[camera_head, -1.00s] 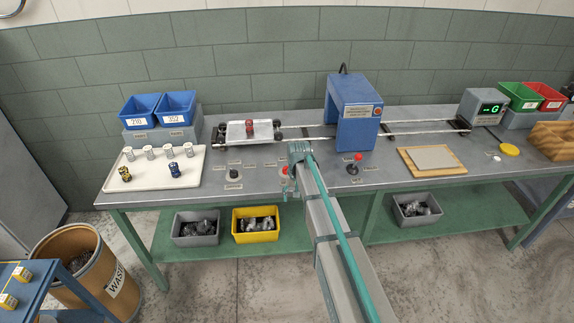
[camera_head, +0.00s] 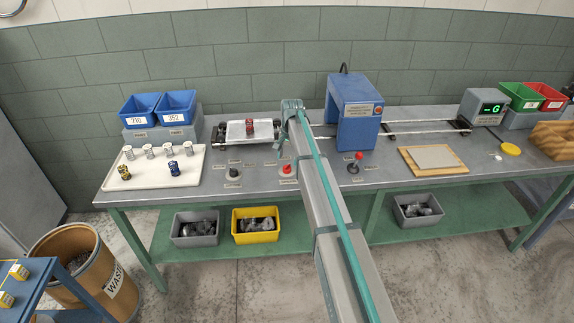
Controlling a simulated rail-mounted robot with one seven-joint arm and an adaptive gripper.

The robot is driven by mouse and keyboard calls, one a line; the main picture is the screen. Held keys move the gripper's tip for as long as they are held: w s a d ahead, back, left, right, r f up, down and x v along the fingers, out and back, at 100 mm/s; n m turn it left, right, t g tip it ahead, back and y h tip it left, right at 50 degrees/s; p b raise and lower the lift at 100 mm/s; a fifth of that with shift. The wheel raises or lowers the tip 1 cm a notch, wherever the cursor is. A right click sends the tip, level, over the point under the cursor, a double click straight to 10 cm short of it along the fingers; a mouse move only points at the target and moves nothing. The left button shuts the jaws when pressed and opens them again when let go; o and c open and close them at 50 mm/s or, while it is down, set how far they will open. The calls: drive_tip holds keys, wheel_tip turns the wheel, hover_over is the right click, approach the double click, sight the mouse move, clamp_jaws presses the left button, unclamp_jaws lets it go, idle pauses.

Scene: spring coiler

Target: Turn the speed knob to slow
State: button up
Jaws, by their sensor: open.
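A black round knob (camera_head: 233,174) stands on the bench left of centre, with small labels around it that are too small to read. A red knob or button (camera_head: 287,170) sits to its right on a pale base. A lever with a red ball (camera_head: 355,163) stands further right, by the blue machine. I cannot tell from the labels which control sets speed.
A blue machine housing (camera_head: 358,118) straddles the rails right of my arm. A cart (camera_head: 250,132) with a red part stands on the rails at left. Bench space around the black knob is clear.

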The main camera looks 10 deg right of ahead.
sight(287, 166)
drive_tip(key=shift+w+a+f+p, duration=0.1)
drive_tip(key=shift+f+p, duration=0.2)
drive_tip(key=shift+f, duration=1)
drive_tip(key=shift+a+f+p, duration=0.1)
drive_tip(key=shift+f+p, duration=0.15)
drive_tip(key=shift+f, duration=1)
drive_tip(key=c, duration=1.1)
